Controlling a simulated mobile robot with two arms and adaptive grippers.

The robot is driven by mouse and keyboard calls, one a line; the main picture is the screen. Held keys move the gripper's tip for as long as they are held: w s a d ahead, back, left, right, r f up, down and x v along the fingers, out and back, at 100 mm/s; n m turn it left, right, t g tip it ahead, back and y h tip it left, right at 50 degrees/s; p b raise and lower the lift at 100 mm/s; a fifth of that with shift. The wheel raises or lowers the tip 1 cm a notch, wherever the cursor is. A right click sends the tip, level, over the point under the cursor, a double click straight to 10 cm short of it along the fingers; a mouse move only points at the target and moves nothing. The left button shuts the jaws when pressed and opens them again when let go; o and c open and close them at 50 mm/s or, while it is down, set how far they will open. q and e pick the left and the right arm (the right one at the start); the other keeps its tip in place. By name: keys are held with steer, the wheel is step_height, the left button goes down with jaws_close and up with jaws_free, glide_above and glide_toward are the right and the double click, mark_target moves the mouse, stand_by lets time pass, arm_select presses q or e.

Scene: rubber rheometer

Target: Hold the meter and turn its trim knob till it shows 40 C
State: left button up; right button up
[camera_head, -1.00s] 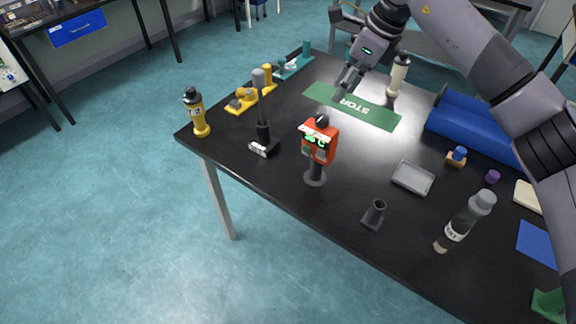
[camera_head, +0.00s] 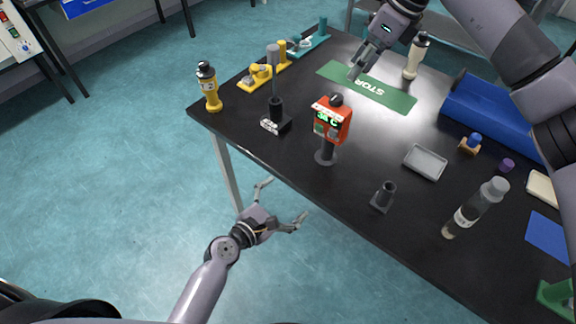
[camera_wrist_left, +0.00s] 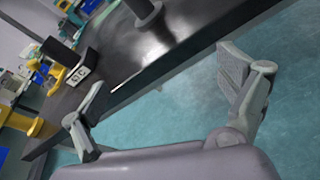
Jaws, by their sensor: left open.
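The orange meter (camera_head: 345,112) stands upright on a dark round-footed stand (camera_head: 325,156) near the table's front edge. Its green display ends in "C"; the digits are too small to read surely. A black knob (camera_head: 336,99) sits on its top. My left gripper (camera_head: 287,198) is open and empty, in front of the table edge, below and left of the meter. Its spread fingers show in the left wrist view (camera_wrist_left: 160,100), with a dark round foot and post (camera_wrist_left: 148,14) beyond. My right gripper (camera_head: 358,70) is over the green mat; its finger gap is unclear.
The table front edge (camera_wrist_left: 180,65) lies just beyond my left fingers. A black holder with a grey rod (camera_head: 275,115) stands left of the meter, a small dark socket (camera_head: 383,197) and a grey tray (camera_head: 425,162) to the right.

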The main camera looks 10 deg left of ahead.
mark_target(327, 129)
arm_select(q)
step_height(327, 129, up, 12)
steer(key=w+n+t+h, duration=0.1)
steer(key=n+t+h, duration=0.1)
steer(key=n, duration=0.3)
steer(key=x, duration=1.8)
steer(key=shift+r, duration=0.4)
steer(key=shift+s, duration=0.1)
steer(key=shift+c, duration=0.5)
